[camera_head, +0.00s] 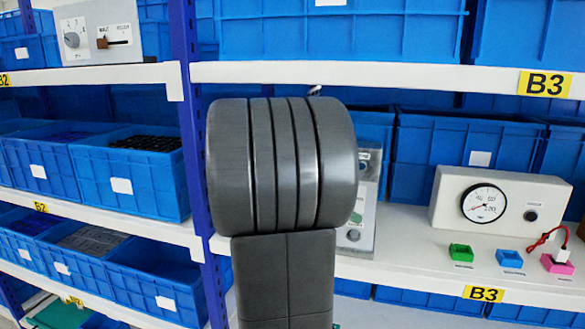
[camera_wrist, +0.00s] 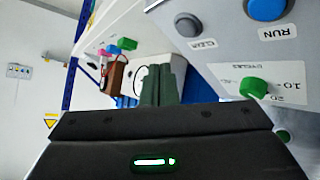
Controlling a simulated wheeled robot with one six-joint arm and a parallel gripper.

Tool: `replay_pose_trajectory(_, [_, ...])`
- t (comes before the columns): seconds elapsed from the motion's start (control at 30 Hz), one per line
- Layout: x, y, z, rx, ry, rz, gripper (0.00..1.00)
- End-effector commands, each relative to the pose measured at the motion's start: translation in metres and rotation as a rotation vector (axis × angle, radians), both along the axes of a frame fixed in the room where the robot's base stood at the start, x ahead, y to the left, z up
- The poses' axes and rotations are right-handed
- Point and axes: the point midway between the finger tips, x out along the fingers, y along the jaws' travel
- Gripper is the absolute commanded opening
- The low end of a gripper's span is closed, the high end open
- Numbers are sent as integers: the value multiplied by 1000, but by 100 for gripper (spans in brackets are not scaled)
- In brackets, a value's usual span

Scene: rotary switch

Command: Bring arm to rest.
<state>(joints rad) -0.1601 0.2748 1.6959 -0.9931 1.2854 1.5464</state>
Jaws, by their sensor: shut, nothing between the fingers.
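My gripper (camera_wrist: 162,86) shows in the wrist view as dark fingers pressed together, shut and empty. To its right in the picture is a grey control panel (camera_wrist: 215,75) with a green rotary knob (camera_wrist: 254,88), marked 10 and 20. The fingers are apart from the knob in the picture; the depth gap is hard to tell. In the head view my dark arm covers most of this panel (camera_head: 362,225), and the gripper's fingers are hidden there.
On the same shelf (camera_head: 400,262) stand a gauge box (camera_head: 535,203), a green block (camera_head: 461,252), a blue block (camera_head: 509,258) and a pink block (camera_head: 557,264) with a red cable. Blue bins (camera_head: 130,185) fill the shelves. A blue post (camera_head: 190,130) stands beside my arm.

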Motion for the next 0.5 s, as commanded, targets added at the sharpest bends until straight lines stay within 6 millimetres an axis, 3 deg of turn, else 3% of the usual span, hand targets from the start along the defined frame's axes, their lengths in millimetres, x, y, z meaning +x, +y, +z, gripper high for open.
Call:
replay_pose_trajectory(0.3, [2,0,-9,0,-6,0,0])
replay_pose_trajectory(0.4, [-5,2,19,1,-8,2,0])
replay_pose_trajectory(0.43, [-7,2,20,2,-5,1,0])
replay_pose_trajectory(0.5, [1,0,-6,-1,2,0,0])
